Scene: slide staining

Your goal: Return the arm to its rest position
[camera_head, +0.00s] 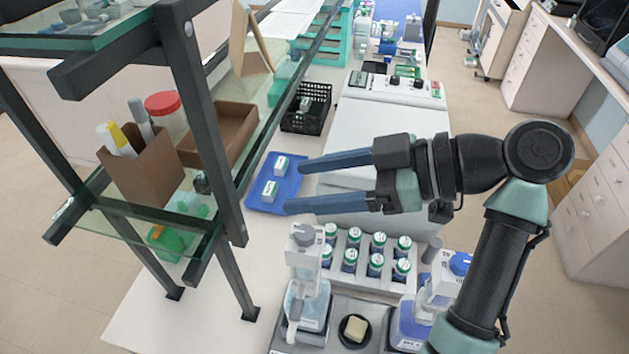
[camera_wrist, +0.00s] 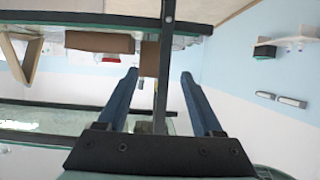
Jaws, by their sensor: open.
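My gripper (camera_head: 294,186) is open and empty, with its two blue fingers spread apart and pointing left in the head view. It is raised above the bench, over the right edge of the blue tray (camera_head: 254,207) in the picture. In the wrist view, my gripper (camera_wrist: 162,75) shows both fingers apart with nothing between them. A dark shelf post (camera_wrist: 166,60) shows beyond the fingers. My arm is bent, with the forearm coming up from the lower right of the head view.
A glass shelf unit with dark posts (camera_head: 201,110) stands left of the fingertips. Below my gripper are a rack of several green-capped bottles (camera_head: 327,275), a wash bottle (camera_head: 306,290) and a blue-capped bottle (camera_head: 459,264). A white machine (camera_head: 385,125) is behind. Open floor lies right.

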